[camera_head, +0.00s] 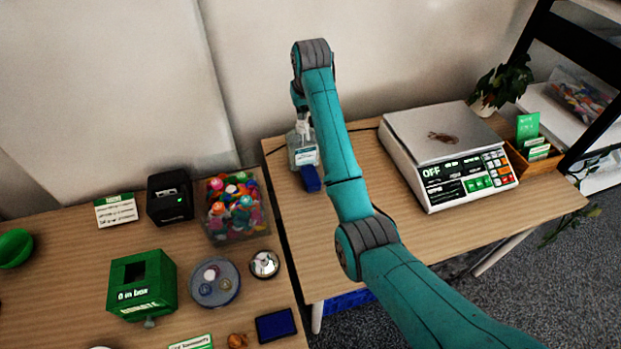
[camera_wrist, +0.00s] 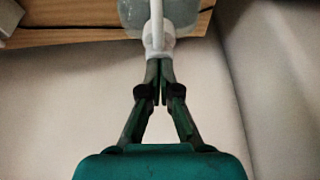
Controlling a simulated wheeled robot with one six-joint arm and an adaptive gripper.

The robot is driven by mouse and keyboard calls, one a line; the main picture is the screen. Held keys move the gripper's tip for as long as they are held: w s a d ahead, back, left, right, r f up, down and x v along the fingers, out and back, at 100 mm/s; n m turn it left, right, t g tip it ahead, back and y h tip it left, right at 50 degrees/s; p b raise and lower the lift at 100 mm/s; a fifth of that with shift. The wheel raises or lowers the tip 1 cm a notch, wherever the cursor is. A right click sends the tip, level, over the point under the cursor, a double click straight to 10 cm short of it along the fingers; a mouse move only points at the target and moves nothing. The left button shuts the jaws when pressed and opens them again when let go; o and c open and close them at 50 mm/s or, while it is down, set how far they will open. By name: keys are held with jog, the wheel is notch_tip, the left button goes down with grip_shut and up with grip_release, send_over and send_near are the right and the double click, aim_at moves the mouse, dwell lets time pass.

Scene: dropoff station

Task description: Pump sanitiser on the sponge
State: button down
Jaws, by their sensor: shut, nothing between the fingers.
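The sanitiser bottle (camera_head: 304,153), clear with a white pump, stands on the right table near its back left corner. A blue sponge (camera_head: 311,179) lies directly in front of the bottle. In the wrist view the bottle (camera_wrist: 187,12) is at the top, with its white pump head and nozzle (camera_wrist: 156,28) in front of it. My gripper (camera_wrist: 160,62) is shut and empty, its fingertips at the pump head. I cannot tell whether they touch it. In the head view my arm hides the gripper's fingers, and the sponge does not show in the wrist view.
A scale (camera_head: 441,130) stands to the right of my arm. The left table holds a green donation box (camera_head: 142,284), a black device (camera_head: 170,196), a bin of colourful pieces (camera_head: 236,207), a round dish (camera_head: 228,268) and a dark blue pad (camera_head: 276,325). A wall is behind.

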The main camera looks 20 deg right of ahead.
jog(key=shift+r, duration=1.65)
jog(key=shift+r, duration=3)
